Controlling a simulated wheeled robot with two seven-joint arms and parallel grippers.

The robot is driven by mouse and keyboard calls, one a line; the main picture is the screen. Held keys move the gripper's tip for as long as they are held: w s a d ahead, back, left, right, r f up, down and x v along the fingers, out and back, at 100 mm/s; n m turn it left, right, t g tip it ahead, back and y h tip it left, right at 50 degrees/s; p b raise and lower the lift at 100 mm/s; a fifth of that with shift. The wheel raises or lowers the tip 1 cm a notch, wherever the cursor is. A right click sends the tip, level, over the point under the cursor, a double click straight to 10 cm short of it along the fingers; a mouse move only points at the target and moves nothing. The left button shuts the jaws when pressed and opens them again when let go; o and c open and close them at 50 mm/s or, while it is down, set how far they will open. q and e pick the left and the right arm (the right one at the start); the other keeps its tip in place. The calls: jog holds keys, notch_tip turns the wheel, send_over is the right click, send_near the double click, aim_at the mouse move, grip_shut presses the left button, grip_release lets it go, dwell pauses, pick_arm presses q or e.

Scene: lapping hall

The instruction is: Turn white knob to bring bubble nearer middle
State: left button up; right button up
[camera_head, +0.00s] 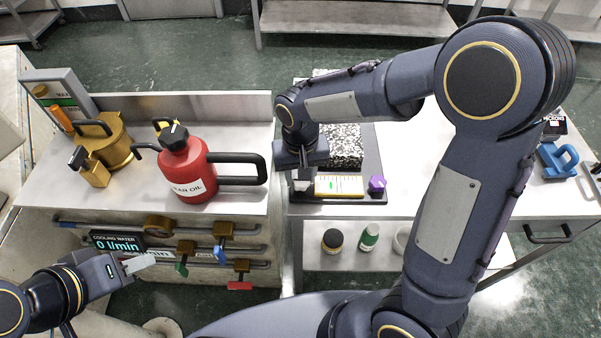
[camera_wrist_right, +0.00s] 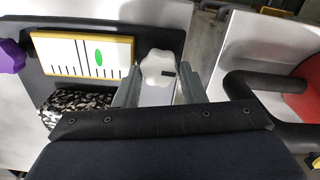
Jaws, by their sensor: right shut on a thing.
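The white knob (camera_wrist_right: 157,69) is a lobed knob at one end of a dark plate, between the fingers of my right gripper (camera_wrist_right: 160,82), which is shut on it. In the head view my right gripper (camera_head: 304,182) points down at the plate's left end and mostly hides the knob. The level (camera_head: 338,186) is a pale, yellow-framed scale with black marks. Its green bubble (camera_wrist_right: 98,52) sits off the middle, towards the white knob. A purple knob (camera_head: 376,184) is at the plate's other end. My left gripper (camera_head: 138,263) is away at lower left; its opening is unclear.
A speckled black-and-white block (camera_head: 341,146) stands behind the level. A red oil can (camera_head: 186,170) with a long black handle stands close to the left. Jars (camera_head: 332,240) stand on the lower shelf. The table right of the plate is partly clear.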

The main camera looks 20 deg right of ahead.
jog(key=shift+r, duration=0.1)
jog(key=o, duration=1)
notch_tip(320, 180, up, 8)
jog(key=shift+f+p, duration=0.15)
jog(key=shift+p, duration=0.15)
